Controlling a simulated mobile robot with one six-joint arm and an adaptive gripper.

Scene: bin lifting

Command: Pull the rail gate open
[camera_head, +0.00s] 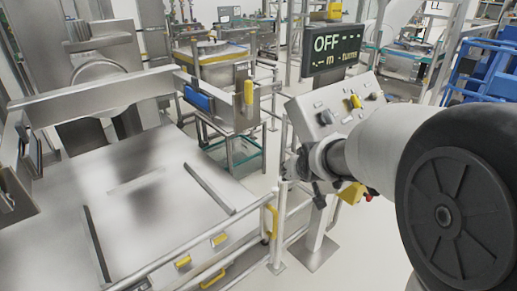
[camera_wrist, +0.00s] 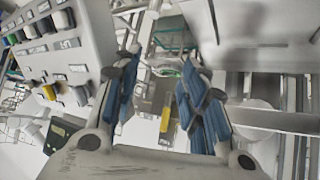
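A pale rail runs along the front of the steel table, and its gate section (camera_head: 248,240) has a yellow upright handle (camera_head: 271,221) near the right end post. The gate looks closed, in line with the rail. My gripper (camera_head: 305,182) is to the right of the handle and above it, beside the control panel post, partly hidden by my own arm. In the wrist view, my gripper (camera_wrist: 158,100) has its two blue-padded fingers spread with nothing held. A yellow bar (camera_wrist: 166,120), apparently the handle, shows beyond the gap between them, apart from the pads.
A control panel (camera_head: 325,112) with buttons and a dark OFF display (camera_head: 333,48) stands close to my gripper; the panel also fills the wrist view's left (camera_wrist: 68,55). The steel table (camera_head: 140,205) lies left of the rail. Open floor (camera_head: 345,255) lies to the right.

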